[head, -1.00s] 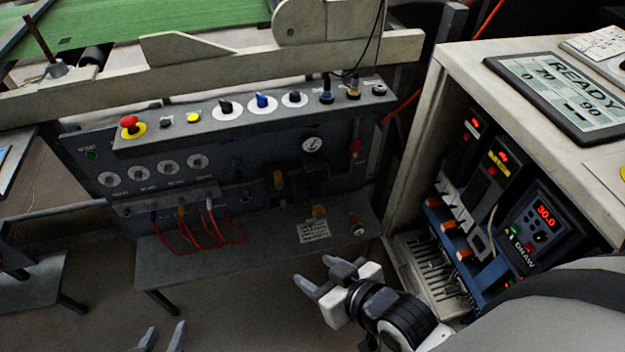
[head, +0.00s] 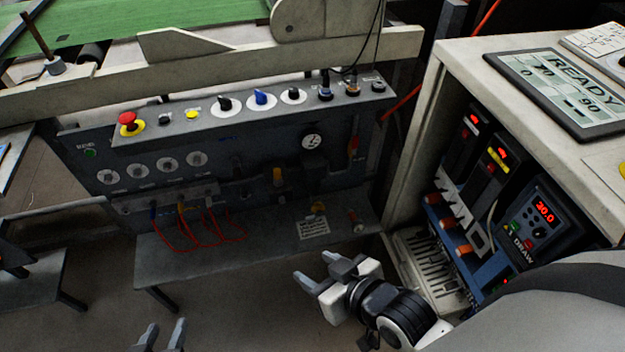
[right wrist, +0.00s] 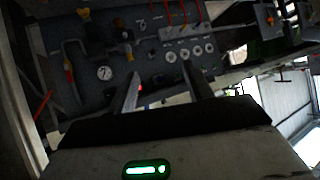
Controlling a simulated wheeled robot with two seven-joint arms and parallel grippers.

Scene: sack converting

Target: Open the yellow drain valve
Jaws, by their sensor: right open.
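A small yellow part (head: 319,208), which looks like the drain valve, sits low on the grey panel's ledge, just above a white label. A yellow-orange knob (head: 278,177) is on the panel face to its upper left. In the right wrist view a yellow part (right wrist: 84,13) shows near the top edge, seen inverted. My right gripper (head: 313,266) is open and empty, below and in front of the ledge, apart from the valve. Its fingers also show in the right wrist view (right wrist: 162,88). My left gripper (head: 164,330) is at the bottom edge, fingers apart, nothing visible between them.
The panel carries a round gauge (head: 312,142), a red lever (head: 353,148), a red emergency button (head: 128,118) and several knobs. Red cables (head: 190,238) loop over the ledge. A pale cabinet (head: 413,165) with drives stands close at the right. Floor before the ledge is open.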

